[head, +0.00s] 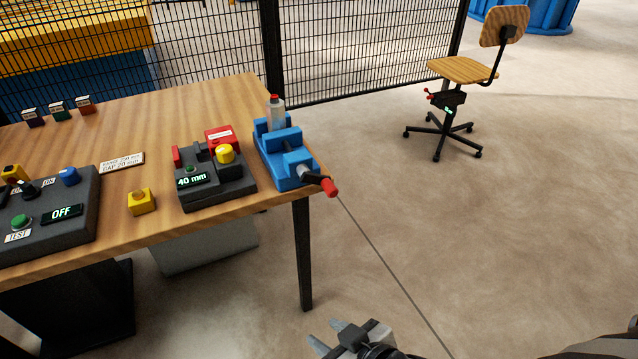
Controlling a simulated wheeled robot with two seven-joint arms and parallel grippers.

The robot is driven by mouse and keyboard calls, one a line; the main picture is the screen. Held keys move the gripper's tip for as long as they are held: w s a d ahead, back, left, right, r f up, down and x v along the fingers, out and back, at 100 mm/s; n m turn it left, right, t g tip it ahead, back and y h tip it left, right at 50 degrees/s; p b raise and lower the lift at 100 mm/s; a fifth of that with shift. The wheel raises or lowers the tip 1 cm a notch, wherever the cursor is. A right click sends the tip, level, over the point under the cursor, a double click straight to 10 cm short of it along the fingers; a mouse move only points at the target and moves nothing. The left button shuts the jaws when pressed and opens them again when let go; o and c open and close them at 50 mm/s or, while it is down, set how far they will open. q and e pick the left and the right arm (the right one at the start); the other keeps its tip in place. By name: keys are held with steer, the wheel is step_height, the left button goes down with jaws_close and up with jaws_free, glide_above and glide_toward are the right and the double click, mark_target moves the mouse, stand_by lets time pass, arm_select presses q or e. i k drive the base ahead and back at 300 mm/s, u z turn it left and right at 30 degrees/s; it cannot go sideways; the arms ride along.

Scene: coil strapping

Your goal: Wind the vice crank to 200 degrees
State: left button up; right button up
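The blue vice (289,162) stands at the right end of the wooden table. A clear bottle with a red cap (275,112) stands upright at its far end, seemingly between the jaws. The crank (328,186) sticks out of the vice's near right end, past the table edge, with a red knob at its tip. I cannot read its angle. My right gripper (328,338) is at the bottom of the head view, below and in front of the crank and apart from it. Its two fingers are spread with nothing between them. My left gripper is not in view.
A control box reading "40 mm" (210,180) sits left of the vice. A larger box reading "OFF" (50,225), a yellow block (141,202) and a label plate (122,163) lie farther left. A mesh fence (360,45) stands behind. Floor right of the table is free up to the chair (462,70).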

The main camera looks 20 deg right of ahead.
mark_target(306, 177)
steer(key=z, duration=0.4)
steer(key=k, duration=1)
steer(key=u, duration=0.4)
steer(key=i, duration=1.35)
steer(key=z, duration=0.65)
